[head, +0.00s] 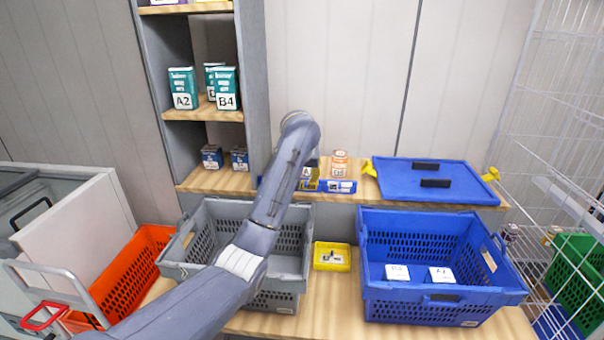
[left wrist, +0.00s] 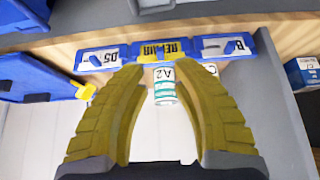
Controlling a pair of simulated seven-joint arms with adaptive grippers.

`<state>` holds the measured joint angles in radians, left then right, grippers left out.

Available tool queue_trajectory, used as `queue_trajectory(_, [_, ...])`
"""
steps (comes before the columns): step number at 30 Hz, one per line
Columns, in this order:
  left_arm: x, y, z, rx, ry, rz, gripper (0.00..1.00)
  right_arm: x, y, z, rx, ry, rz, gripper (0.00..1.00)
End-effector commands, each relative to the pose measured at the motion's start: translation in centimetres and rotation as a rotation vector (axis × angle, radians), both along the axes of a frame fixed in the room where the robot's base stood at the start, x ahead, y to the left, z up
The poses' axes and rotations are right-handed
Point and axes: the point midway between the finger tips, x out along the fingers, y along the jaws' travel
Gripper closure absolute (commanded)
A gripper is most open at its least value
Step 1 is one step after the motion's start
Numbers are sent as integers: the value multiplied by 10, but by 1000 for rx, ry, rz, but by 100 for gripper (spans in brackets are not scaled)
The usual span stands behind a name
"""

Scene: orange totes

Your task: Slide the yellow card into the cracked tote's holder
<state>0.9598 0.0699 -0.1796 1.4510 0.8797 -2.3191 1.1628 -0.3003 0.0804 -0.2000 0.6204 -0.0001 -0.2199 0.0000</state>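The yellow card (left wrist: 163,49), lettered REPAIR, sits in the middle blue holder on the shelf edge. In the head view it shows as a small yellow patch (head: 309,185) beside my left arm. My left gripper (left wrist: 160,70) is open, its yellow fingers spread and nothing gripped. The card is just beyond the fingertips in the left wrist view. In the head view my arm hides most of the gripper. A grey tote (head: 184,271) and a blue tote (head: 410,306) stand on the bench; an orange tote (head: 153,236) is at left. I cannot tell which is cracked. My right gripper is out of view.
A teal-and-white A2 container (left wrist: 164,94) shows between the fingers, apart from them. Other cards are in holders at left (left wrist: 99,59) and right (left wrist: 226,46). A blue lid (head: 400,175) lies on the shelf. A yellow tray (head: 332,266) sits between the totes.

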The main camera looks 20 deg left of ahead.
Motion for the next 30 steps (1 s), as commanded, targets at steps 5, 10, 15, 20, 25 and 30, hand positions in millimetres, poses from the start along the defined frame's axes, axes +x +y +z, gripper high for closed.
queue_trajectory(5, [6, 2, -10, 1, 2, 2, 73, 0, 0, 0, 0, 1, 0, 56])
queue_trajectory(10, [14, 4, -23, 1, 2, 2, 73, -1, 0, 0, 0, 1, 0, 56])
queue_trajectory(15, [23, 6, -36, 1, 1, 2, 73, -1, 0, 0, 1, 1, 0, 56])
queue_trajectory(20, [29, 6, -45, 0, 1, 0, 73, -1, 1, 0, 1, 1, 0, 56])
queue_trajectory(25, [34, 7, -52, 0, 0, 0, 73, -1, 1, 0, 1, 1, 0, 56])
queue_trajectory(30, [36, 8, -55, 0, -1, 0, 73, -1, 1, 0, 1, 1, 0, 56])
